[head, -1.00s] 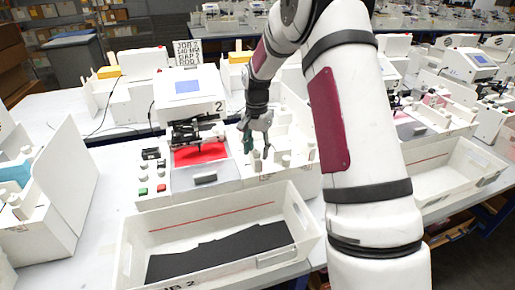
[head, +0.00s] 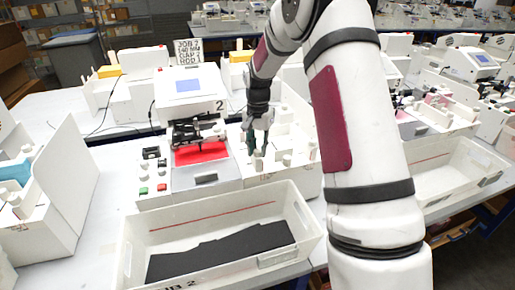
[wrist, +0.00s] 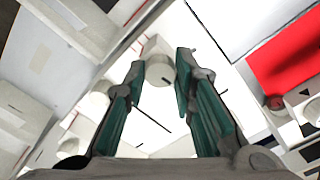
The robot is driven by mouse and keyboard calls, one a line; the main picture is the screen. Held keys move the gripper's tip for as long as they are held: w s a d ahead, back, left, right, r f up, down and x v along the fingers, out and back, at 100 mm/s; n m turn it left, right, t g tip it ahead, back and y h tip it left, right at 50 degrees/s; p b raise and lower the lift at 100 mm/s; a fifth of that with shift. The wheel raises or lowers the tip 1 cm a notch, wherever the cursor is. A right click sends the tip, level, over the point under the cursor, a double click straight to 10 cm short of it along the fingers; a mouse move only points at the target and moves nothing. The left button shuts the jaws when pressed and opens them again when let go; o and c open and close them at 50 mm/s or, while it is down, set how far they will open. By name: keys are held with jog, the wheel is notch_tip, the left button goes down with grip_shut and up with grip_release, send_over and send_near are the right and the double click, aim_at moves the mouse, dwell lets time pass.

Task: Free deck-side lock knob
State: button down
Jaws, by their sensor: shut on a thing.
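The pen plotter (head: 187,103) has a blue screen, with a red sheet (head: 200,154) under its dark carriage (head: 197,131). My gripper (head: 258,150) points down over the white deck just right of the plotter. In the wrist view its green-padded fingers (wrist: 160,66) are closed around a pale round knob (wrist: 160,73) with a dark mark on its rim. The knob sits between the fingertips, which hide its sides. I cannot tell from its look whether it is the deck-side lock knob. In the head view, the fingers largely cover it.
Several small pale posts (head: 287,160) stand on the deck near the gripper. Green (head: 143,191) and red (head: 161,188) buttons sit left of the plotter bed. A white bin (head: 135,235) with a dark sheet (head: 222,250) stands in front. My arm covers the right side.

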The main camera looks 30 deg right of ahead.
jog(key=n, duration=0.4)
jog(key=shift+b, duration=0.3)
jog(key=n, duration=0.8)
jog(key=shift+n, duration=2.1)
jog(key=c, duration=1.3)
grip_release()
jog(key=shift+c, duration=0.2)
